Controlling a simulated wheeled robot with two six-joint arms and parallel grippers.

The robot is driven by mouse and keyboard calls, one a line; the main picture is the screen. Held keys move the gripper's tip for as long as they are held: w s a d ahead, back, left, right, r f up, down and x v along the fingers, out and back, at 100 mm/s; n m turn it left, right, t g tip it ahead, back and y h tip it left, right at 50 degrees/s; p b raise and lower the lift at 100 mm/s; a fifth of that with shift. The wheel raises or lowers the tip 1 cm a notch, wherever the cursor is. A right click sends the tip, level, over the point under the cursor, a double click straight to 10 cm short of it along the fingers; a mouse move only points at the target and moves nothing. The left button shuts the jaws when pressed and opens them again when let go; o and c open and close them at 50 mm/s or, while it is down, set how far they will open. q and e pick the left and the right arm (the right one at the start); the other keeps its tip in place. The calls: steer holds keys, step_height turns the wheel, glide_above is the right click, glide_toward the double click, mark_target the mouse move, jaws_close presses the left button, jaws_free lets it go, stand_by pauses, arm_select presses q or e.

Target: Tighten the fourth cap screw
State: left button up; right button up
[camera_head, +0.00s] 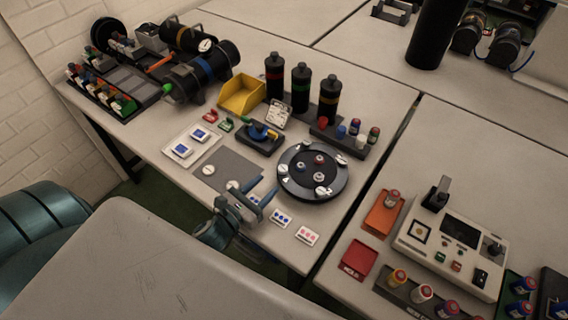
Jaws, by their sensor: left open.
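A round dark fixture (335,182) sits on the table in the middle of the head view. Several small silvery and reddish screw-like parts are on its top, including one near its front right (321,190). I cannot tell which is the fourth cap screw or how tight any is. My left gripper (256,192) is open at the fixture's front left, over the table edge near a grey mat (228,166). It appears apart from the fixture, and I see nothing between its fingers. My right gripper is not in view.
Three black bottles (301,88) and a dark rack of small vials (340,138) stand behind the fixture. A yellow bin (241,95) and black cylinders (207,70) are back left. A white instrument box (455,245) is right. White cards (307,236) lie in front.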

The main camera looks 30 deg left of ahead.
mark_target(280, 173)
arm_select(q)
steer(key=p+x, duration=0.1)
steer(key=x, duration=0.1)
steer(key=p+x, duration=0.1)
steer(key=shift+w+d+r, duration=0.1)
steer(key=shift+w+r, duration=0.25)
steer(key=x, duration=0.1)
steer(key=p+x, duration=0.1)
steer(key=x, duration=0.1)
steer(key=p+x, duration=0.1)
steer(key=shift+w+f, duration=0.3)
steer(key=shift+f, duration=0.1)
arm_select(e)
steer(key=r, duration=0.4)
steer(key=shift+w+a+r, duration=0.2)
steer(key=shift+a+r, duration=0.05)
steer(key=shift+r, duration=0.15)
arm_select(q)
steer(key=c, duration=1)
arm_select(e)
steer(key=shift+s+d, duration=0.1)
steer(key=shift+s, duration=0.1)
